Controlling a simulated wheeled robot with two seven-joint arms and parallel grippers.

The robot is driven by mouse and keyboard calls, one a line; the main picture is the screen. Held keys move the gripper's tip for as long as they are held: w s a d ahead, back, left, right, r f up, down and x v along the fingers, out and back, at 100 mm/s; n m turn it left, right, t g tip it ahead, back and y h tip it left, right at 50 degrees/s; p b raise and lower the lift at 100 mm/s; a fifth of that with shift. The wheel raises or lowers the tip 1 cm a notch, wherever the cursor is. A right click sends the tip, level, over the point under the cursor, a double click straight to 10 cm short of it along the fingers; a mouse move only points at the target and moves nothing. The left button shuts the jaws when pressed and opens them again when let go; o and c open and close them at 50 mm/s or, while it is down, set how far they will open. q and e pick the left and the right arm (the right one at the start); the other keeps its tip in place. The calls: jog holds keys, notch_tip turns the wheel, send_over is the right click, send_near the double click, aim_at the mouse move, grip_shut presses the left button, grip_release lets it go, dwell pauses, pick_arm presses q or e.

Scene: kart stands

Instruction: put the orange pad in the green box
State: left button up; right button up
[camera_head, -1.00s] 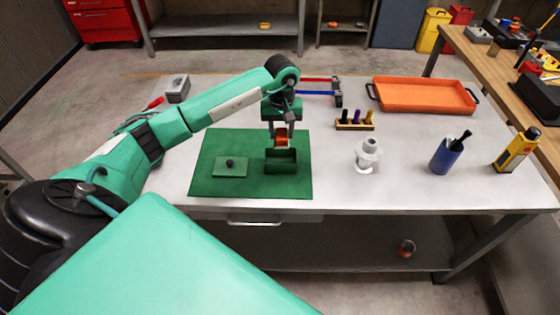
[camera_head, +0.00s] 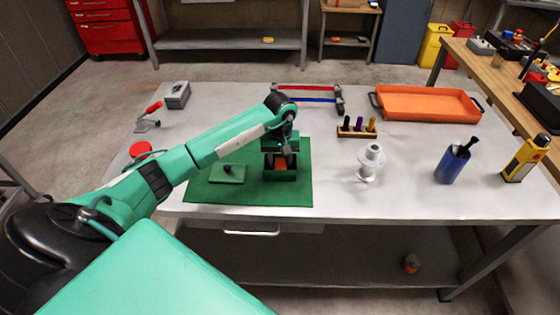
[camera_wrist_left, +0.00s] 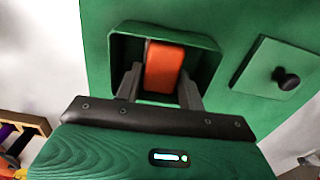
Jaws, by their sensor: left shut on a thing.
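The orange pad (camera_wrist_left: 164,68) is between the fingers of my left gripper (camera_wrist_left: 160,85), which is shut on it. In the wrist view the pad and the fingertips are within the opening of the green box (camera_wrist_left: 207,43). In the head view the green box (camera_head: 280,175) stands on a green mat (camera_head: 240,195), with my left gripper (camera_head: 280,158) right over it and a bit of orange showing below the fingers. Whether the pad touches the box floor is hidden. The green lid with a black knob (camera_head: 228,174) lies left of the box. My right gripper is not in view.
An orange tray (camera_head: 425,103), a small rack of coloured pegs (camera_head: 357,128), a white fitting (camera_head: 370,162), a blue cup (camera_head: 452,164) and a yellow tool (camera_head: 525,158) stand to the right. A red-handled clamp (camera_head: 148,117) is at the left. The table front is clear.

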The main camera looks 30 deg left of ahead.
pick_arm(q)
jog(key=shift+f, duration=0.2)
jog(key=o, duration=0.7)
jog(key=shift+r, duration=0.1)
